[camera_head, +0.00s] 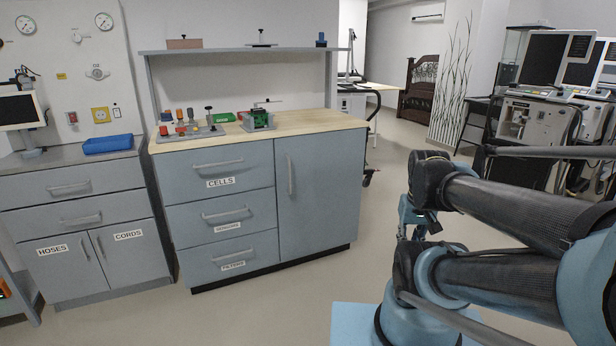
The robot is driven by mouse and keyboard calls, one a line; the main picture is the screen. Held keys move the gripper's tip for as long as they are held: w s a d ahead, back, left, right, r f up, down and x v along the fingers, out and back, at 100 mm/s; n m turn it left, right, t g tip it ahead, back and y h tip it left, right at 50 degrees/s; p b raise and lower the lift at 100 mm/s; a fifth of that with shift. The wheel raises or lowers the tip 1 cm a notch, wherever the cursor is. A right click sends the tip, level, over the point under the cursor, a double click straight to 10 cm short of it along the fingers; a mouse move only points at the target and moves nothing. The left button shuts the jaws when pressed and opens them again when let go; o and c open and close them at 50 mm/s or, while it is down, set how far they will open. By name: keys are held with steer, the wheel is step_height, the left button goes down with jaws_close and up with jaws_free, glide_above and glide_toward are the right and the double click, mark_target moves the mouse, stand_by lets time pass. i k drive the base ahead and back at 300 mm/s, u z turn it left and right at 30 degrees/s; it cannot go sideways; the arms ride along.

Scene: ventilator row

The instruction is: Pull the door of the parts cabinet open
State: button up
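The parts cabinet (263,264) is blue-grey with a light wood top, and stands in the middle of the view. Its door (325,190) is on the right side, flush with the front and closed. A vertical grey bar handle (291,175) sits near the door's left edge. Three drawers, the top one labelled CELLS (220,170), are left of the door and shut. My gripper (408,222) seems to be the small blue part below my folded arm, right of the cabinet and apart from the door. Its fingers are too small and hidden to read.
Small tools and a green fixture (257,119) lie on the cabinet top. A lower cabinet (78,205) with a blue tray (108,144) stands at left. Ventilator carts (530,125) stand at right. The floor (290,310) before the cabinet is clear.

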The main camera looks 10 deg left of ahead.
mark_target(318, 175)
steer(key=z, duration=0.05)
steer(key=i, duration=1)
steer(key=u, duration=0.05)
